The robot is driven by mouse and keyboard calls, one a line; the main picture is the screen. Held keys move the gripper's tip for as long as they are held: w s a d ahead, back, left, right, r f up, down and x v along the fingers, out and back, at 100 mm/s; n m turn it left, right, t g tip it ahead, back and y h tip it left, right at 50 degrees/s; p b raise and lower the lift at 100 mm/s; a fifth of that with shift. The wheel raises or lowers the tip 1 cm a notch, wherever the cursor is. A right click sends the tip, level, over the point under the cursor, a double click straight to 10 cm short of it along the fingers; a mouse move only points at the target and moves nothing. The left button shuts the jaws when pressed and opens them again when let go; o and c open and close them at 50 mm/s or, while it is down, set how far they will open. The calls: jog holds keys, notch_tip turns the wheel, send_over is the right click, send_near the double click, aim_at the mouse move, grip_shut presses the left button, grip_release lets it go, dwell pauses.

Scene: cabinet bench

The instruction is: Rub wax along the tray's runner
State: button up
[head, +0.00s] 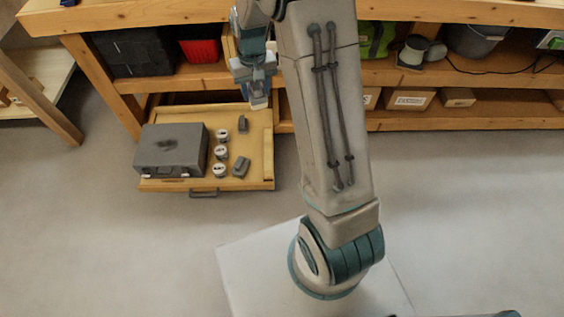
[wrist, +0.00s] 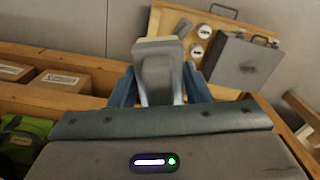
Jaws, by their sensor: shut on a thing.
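The wooden tray (head: 255,168) is pulled out low from the bench, with a dark handle on its front edge. It also shows in the wrist view (wrist: 228,22). My gripper (head: 257,84) is above the tray's back right part, pointing down. In the wrist view, its blue fingers (wrist: 158,88) are shut on a pale grey block (wrist: 157,68), likely the wax. The block's lower end shows below the fingers in the head view (head: 259,102). I cannot tell whether it touches the tray. The runner cannot be made out clearly.
On the tray are a grey case (head: 171,151), several white-topped round containers (head: 220,154) and dark grey blocks (head: 241,167). The bench shelf (head: 460,73) above holds a black crate (head: 140,52) and a red bin (head: 201,51). Cardboard boxes (head: 409,100) stand low at right. The floor in front is clear.

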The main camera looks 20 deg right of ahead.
jog(key=shift+s+d+f+m+b, duration=0.2)
jog(key=shift+f+m+b, duration=1.8)
jog(key=shift+f, duration=5.6)
jog(key=shift+s+f+m+b, duration=0.35)
jog(key=shift+f+m+b, duration=1.65)
jog(key=shift+f, duration=5.55)
jog(key=shift+s+d+f+m+b, duration=0.2)
jog(key=shift+f+m+b, duration=1.8)
jog(key=shift+f, duration=5.6)
jog(key=shift+a+f+n+b, duration=0.1)
jog(key=shift+f+n+b, duration=0.85)
jog(key=shift+b, duration=0.65)
